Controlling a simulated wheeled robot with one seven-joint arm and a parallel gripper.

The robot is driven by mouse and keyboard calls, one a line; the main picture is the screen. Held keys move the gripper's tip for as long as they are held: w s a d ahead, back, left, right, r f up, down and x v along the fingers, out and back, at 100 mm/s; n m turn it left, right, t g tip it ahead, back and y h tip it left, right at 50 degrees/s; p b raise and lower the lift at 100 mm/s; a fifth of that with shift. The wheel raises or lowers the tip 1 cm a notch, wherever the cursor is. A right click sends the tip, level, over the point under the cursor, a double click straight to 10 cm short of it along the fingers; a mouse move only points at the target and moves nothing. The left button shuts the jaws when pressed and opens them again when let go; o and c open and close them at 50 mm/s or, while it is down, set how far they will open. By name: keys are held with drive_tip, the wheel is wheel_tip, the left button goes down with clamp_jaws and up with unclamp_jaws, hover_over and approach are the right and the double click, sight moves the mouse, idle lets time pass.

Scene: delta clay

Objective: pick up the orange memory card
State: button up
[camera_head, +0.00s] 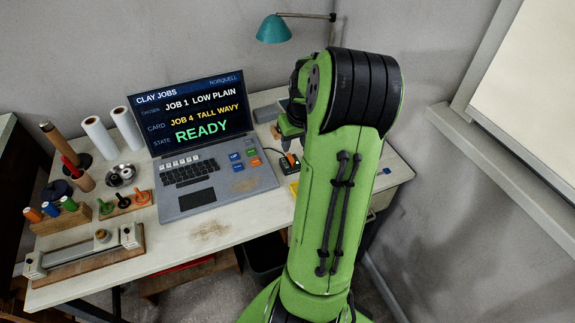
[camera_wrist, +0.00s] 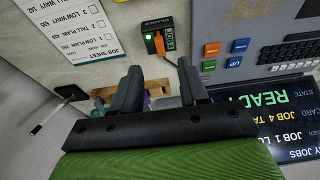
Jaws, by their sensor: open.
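The orange memory card (camera_wrist: 160,43) shows in the wrist view as a narrow orange piece at a small black card reader (camera_wrist: 152,36) with a green light. It appears to stand in the reader. In the head view the orange piece (camera_head: 290,159) is by the black reader (camera_head: 286,167), right of the laptop, close to my arm. My gripper (camera_wrist: 160,66) is open, and the card is beyond the fingertips, near the line between them, apart from them. In the head view my arm hides most of the gripper.
The laptop (camera_head: 213,187) with coloured keys stands left of the reader. A black cable leads to the reader. A job sheet (camera_wrist: 75,25) lies on the other side. Tools, rolls and a wooden rack (camera_head: 62,218) fill the desk's left; its front middle is clear. A teal lamp (camera_head: 273,30) overhangs the back.

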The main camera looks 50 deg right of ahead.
sight(291, 157)
drive_tip(key=b+x, duration=0.3)
drive_tip(key=x, duration=0.5)
drive_tip(key=shift+w+d+f, duration=0.1)
drive_tip(key=shift+w+d, duration=0.05)
drive_tip(key=shift+w, duration=0.05)
drive_tip(key=shift+c, duration=0.4)
clamp_jaws()
